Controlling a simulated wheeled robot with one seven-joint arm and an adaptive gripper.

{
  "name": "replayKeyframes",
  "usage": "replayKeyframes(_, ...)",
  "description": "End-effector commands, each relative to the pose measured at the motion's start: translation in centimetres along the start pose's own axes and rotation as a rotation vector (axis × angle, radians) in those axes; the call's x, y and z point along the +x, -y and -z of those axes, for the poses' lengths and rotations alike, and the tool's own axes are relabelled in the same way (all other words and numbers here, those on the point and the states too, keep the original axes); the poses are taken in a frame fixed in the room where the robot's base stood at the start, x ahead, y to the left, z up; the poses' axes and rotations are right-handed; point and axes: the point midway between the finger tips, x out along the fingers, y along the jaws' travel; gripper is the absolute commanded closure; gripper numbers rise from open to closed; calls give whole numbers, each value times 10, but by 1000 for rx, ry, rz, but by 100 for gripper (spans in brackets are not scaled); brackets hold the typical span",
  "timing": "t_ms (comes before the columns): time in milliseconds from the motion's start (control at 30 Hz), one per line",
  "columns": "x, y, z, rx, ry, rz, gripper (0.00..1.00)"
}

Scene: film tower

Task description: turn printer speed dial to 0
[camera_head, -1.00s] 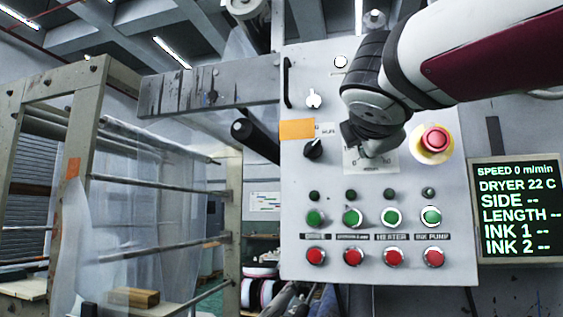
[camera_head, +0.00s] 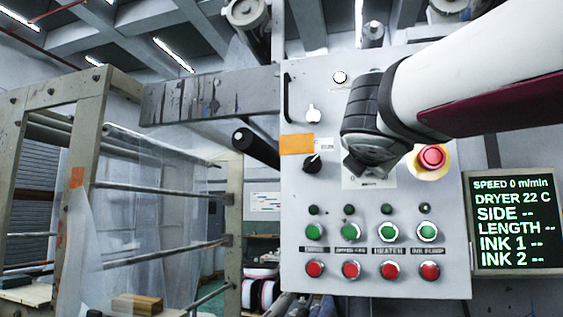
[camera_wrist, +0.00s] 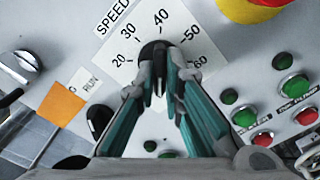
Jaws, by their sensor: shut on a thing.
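The speed dial (camera_wrist: 153,50) is a black knob on a white scale plate (camera_wrist: 128,42) marked SPEED, with 20 to 60 readable in the wrist view. My gripper (camera_wrist: 161,78) is shut on the knob, its two fingers on either side of it. The fingers hide the knob's lower part and the low end of the scale, so its exact setting cannot be read. In the head view my wrist covers the dial; only the lower part of the plate (camera_head: 372,183) shows. The display (camera_head: 515,222) reads SPEED 0 m/min.
A red emergency stop (camera_head: 432,157) on a yellow base sits close right of my wrist. A black selector (camera_head: 312,164) and an orange label (camera_head: 296,144) are to the left. Green buttons (camera_head: 388,231) and red buttons (camera_head: 388,270) line the panel below.

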Motion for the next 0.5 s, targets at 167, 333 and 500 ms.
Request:
replayKeyframes(167,1,1,2,-3,-3,2,100)
replayKeyframes(333,1,1,2,-3,-3,2,71)
replayKeyframes(500,0,0,1,-1,-2,1,71)
